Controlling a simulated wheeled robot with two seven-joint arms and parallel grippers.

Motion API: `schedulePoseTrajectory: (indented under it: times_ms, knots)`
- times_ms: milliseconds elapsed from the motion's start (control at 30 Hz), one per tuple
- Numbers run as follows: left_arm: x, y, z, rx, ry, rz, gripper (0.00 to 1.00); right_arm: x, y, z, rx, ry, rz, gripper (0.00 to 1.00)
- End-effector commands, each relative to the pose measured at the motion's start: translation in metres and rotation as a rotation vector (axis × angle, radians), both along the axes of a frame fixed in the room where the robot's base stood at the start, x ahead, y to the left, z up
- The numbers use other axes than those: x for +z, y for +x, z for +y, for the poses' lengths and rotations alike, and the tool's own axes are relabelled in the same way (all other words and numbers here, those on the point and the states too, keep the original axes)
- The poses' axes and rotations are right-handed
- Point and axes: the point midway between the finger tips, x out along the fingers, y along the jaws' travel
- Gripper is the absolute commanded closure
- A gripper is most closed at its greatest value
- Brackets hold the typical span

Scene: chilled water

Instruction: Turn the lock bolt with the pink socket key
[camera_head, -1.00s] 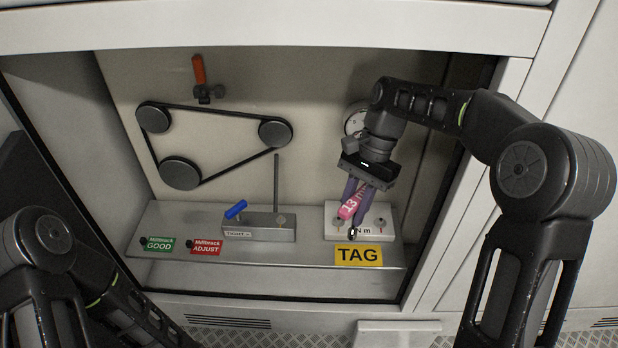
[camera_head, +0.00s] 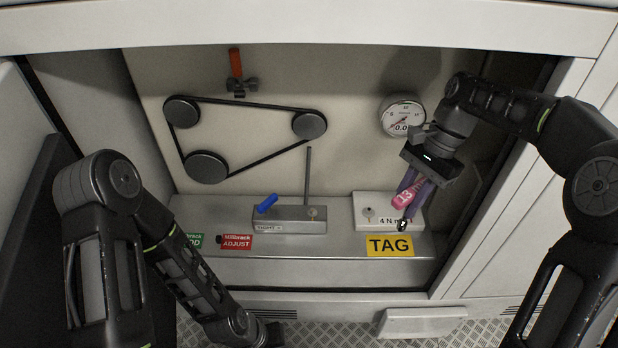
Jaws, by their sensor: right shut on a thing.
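My right gripper (camera_head: 422,178) is shut on the pink socket key (camera_head: 405,195), marked 13. The key hangs tilted, its metal socket end low, in front of the right part of the white "4 N m" block (camera_head: 362,199). I cannot tell whether it touches the block. The lock bolt seems to be the small round head (camera_head: 313,212) on the grey metal block (camera_head: 290,226), beside an upright rod; the key is well to its right. My left arm shows at lower left, but its fingers are out of view.
A belt on pulleys (camera_head: 205,167), an orange-handled valve (camera_head: 236,66) and a round gauge (camera_head: 402,116) are behind.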

Motion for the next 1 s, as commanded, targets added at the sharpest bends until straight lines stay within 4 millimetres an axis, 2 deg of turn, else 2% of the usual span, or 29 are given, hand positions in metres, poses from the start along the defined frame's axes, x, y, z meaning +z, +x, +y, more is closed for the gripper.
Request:
schedulePoseTrajectory:
  times_ms: [167, 267, 400, 500, 600, 767, 1000]
  knots:
    - [0.021, 0.000, 0.000, 0.001, 0.000, 0.000, 1.00, -0.002, 0.027, 0.030, -0.075, 0.002, -0.001, 1.00]
    - [0.039, 0.000, 0.000, 0.001, 0.000, 0.000, 1.00, -0.010, 0.051, 0.062, -0.158, 0.004, -0.002, 1.00]
    - [0.065, 0.000, 0.000, 0.002, -0.001, 0.001, 1.00, -0.029, 0.085, 0.116, -0.307, 0.001, 0.000, 1.00]
    - [0.081, 0.000, -0.001, 0.002, -0.001, 0.000, 1.00, -0.044, 0.104, 0.153, -0.410, -0.001, 0.002, 1.00]
    - [0.092, 0.000, -0.001, 0.003, -0.001, 0.000, 1.00, -0.059, 0.116, 0.182, -0.494, -0.002, 0.001, 1.00]
    - [0.097, 0.000, -0.001, 0.003, -0.001, 0.001, 1.00, -0.073, 0.124, 0.205, -0.564, 0.000, 0.000, 1.00]
    - [0.095, 0.000, -0.001, 0.003, -0.001, 0.001, 1.00, -0.075, 0.125, 0.207, -0.572, 0.001, -0.001, 1.00]
